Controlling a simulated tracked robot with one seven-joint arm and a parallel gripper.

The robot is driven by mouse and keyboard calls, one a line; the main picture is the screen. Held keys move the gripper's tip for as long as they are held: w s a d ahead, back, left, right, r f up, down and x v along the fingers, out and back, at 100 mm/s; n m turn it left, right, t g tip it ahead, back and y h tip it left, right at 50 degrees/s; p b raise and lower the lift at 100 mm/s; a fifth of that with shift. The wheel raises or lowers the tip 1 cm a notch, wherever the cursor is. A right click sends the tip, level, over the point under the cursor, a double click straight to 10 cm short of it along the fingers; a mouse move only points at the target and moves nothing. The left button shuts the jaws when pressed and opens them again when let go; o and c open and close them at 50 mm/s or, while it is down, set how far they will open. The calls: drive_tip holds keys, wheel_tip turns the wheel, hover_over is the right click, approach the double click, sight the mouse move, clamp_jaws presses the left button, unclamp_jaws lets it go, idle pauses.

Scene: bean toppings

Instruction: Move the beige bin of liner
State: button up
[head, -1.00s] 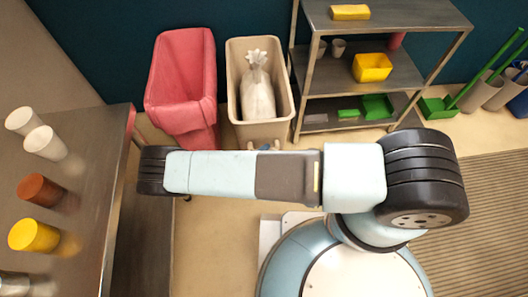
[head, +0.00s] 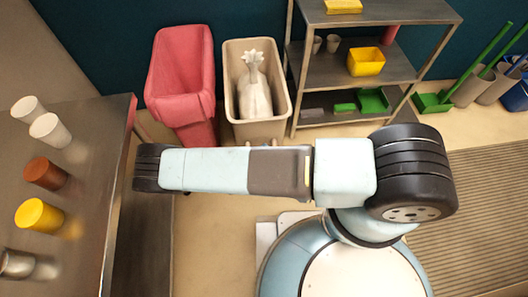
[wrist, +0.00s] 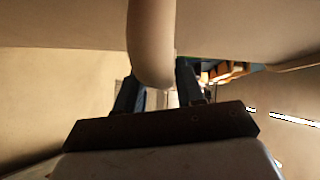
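The beige bin (head: 230,103) stands upright on the floor against the dark wall in the head view. A pale, gathered liner bag (head: 254,92) is inside it. A small gap shows beside the right finger, and I cannot tell whether the left finger touches.
A red bin (head: 181,80) stands close on the left. A metal shelf (head: 385,12) with yellow and green containers is close on the right. A metal table (head: 85,165) with cups runs along the left. Green-handled tools stand at far right.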

drive_tip(key=o, duration=0.5)
drive_tip(key=shift+d, duration=0.1)
drive_tip(key=shift+c, duration=0.2)
drive_tip(key=v, duration=1.3)
drive_tip(key=shift+s+a, duration=0.25)
drive_tip(key=shift+a, duration=0.05)
drive_tip(key=shift+f, duration=0.1)
